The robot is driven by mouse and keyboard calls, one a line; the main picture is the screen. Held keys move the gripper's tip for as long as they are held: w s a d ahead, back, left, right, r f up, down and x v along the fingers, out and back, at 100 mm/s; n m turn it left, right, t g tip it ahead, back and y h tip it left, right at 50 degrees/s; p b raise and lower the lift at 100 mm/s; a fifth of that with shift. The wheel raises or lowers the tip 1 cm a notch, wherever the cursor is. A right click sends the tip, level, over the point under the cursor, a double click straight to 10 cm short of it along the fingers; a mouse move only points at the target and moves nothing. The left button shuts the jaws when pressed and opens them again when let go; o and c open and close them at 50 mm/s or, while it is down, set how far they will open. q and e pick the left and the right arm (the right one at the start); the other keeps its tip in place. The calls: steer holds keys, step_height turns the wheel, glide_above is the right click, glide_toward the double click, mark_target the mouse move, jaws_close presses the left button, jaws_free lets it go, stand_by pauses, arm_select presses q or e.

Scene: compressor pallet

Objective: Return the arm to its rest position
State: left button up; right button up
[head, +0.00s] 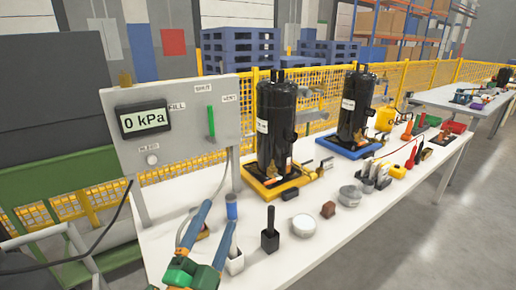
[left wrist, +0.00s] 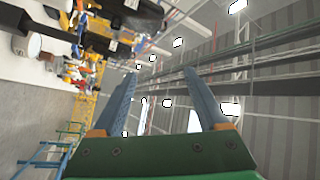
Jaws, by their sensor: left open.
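My left gripper (head: 219,215) shows at the bottom of the head view, with a green body and two blue fingers. Its fingers are apart, over the near left part of the white table (head: 330,240). In the left wrist view the open fingers of the left gripper (left wrist: 160,73) have nothing between them. That view is turned on its side, with ceiling lights beyond the fingers and the table's things at the upper left. My right gripper is not in view.
A grey panel (head: 180,95) with a 0 kPa display (head: 143,121) and green lever (head: 211,122) stands behind the gripper. Black compressors stand on a yellow base (head: 262,190) and a blue base (head: 345,148). Floor is clear at right.

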arm_select(q)
steer(key=s+a+f+n+g+y, duration=0.2)
steer(key=a+f+n+g, duration=0.1)
steer(key=f, duration=0.4)
steer(key=s+a+f+n+g+y, duration=0.1)
steer(key=s+a+f+n+g, duration=0.15)
steer(key=f, duration=0.35)
steer(key=s+a+f+n+g+y, duration=0.2)
steer(key=f+n+g, duration=0.2)
steer(key=f, duration=0.3)
steer(key=s+a+f+n+g, duration=0.15)
steer(key=s+f+g, duration=0.25)
steer(key=s, duration=0.4)
steer(key=s+f+n+g, duration=0.2)
steer(key=s+f+g, duration=0.25)
steer(key=s, duration=0.25)
step_height(320, 180, down, 16)
steer(key=s+p, duration=0.2)
steer(key=s+a+f+g+p, duration=0.1)
steer(key=s+a+f, duration=0.1)
steer(key=s+f, duration=0.5)
steer(key=s, duration=0.4)
steer(key=shift+s+f+m, duration=0.35)
steer(key=shift+s+m, duration=0.05)
steer(key=shift+d, duration=0.15)
